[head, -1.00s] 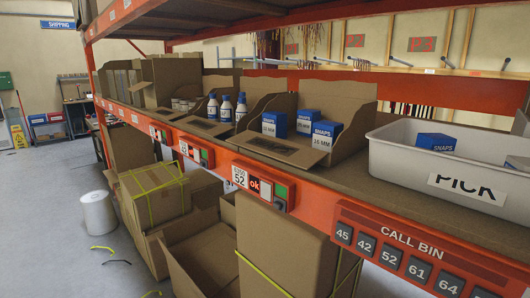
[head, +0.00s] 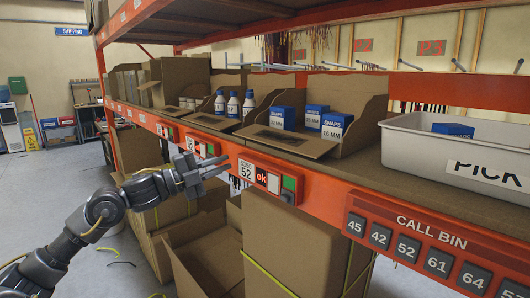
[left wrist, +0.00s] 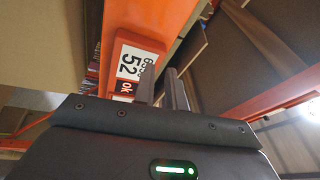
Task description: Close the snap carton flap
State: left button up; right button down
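The snap carton (head: 368,117) is an open-topped brown carton on the shelf, holding several blue and white SNAPS boxes (head: 336,125). Its front flap (head: 285,142) lies folded down and outward toward the shelf's front edge. My left gripper (head: 227,166) is in front of the orange shelf beam, below and to the left of the flap and not touching it. Its two fingers show a narrow empty gap; in the left wrist view the gripper (left wrist: 162,72) points toward the label marked 52. The flap is not clearly seen there. My right gripper is out of view.
The orange beam (head: 330,190) carries a label and button unit (head: 268,180) and a CALL BIN panel (head: 420,247). A grey PICK tote (head: 460,150) stands right of the carton. A carton with white bottles (head: 233,105) is to the left. Large cartons (head: 285,250) fill the space below.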

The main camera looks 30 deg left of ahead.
pick_arm(q)
jog(key=s+d+r+m+g+h, duration=0.2)
jog(key=s+d+r+m, duration=0.2)
jog(key=s+d+r, duration=0.1)
jog(key=p, duration=0.6)
send_near(279, 138)
jog(key=d+f+x, duration=0.1)
jog(key=x, duration=0.3)
jog(key=shift+w+d+r, duration=0.35)
jog(key=shift+w+r, duration=0.2)
grip_shut()
dwell(0.4)
